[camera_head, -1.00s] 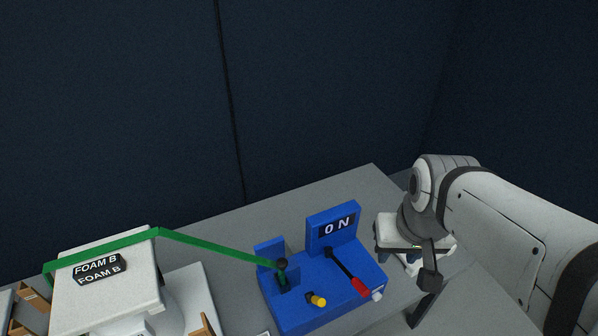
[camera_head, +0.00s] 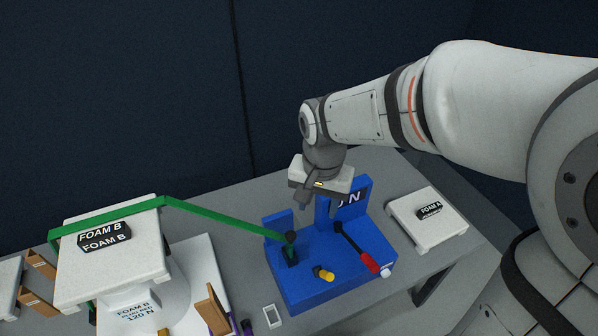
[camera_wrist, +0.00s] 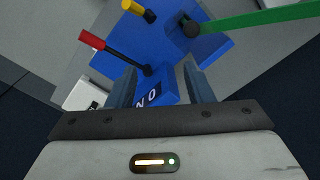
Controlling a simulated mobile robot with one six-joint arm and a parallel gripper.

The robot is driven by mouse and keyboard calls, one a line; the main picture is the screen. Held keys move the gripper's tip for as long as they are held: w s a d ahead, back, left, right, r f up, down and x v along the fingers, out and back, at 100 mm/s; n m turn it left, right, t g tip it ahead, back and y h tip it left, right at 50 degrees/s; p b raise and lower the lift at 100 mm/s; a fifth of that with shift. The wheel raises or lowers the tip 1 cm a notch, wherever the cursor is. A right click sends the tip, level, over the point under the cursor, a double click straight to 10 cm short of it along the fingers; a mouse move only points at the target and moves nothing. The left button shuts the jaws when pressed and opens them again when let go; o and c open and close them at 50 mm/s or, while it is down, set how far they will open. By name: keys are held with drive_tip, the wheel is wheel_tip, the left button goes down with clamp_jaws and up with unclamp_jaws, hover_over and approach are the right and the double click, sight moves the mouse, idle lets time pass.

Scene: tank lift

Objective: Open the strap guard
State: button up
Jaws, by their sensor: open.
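A blue fixture (camera_head: 318,289) stands on the bench with an upright panel at its back, the lettering partly hidden by my gripper. A green strap (camera_head: 225,218) runs from the FOAM B block to a dark round-topped post (camera_head: 290,240) at the fixture's left. A black lever with a red grip (camera_head: 368,262) lies tilted toward the front right. A yellow knob (camera_head: 326,275) is at the front. I cannot tell which part is the guard. My gripper (camera_head: 314,204) is open and empty above the fixture's back, pointing down. In the wrist view its fingers (camera_wrist: 164,88) flank the lettered panel (camera_wrist: 152,96).
A white FOAM B block (camera_head: 75,265) stands at the left on a white base. A FOAM A block (camera_head: 412,235) lies right of the fixture. A small white frame (camera_head: 272,316) lies in front. The grey bench (camera_head: 235,212) is bare behind the fixture's left.

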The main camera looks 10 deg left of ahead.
hover_over(290, 235)
wheel_tip(290, 235, down, 3)
drive_tip(key=shift+f+m+g, duration=0.1)
drive_tip(key=shift+m+g, duration=0.2)
wheel_tip(290, 235, down, 8)
drive_tip(key=shift+r+b, duration=0.25)
drive_tip(key=shift+b, duration=0.2)
drive_tip(key=shift+c, duration=0.4)
clamp_jaws()
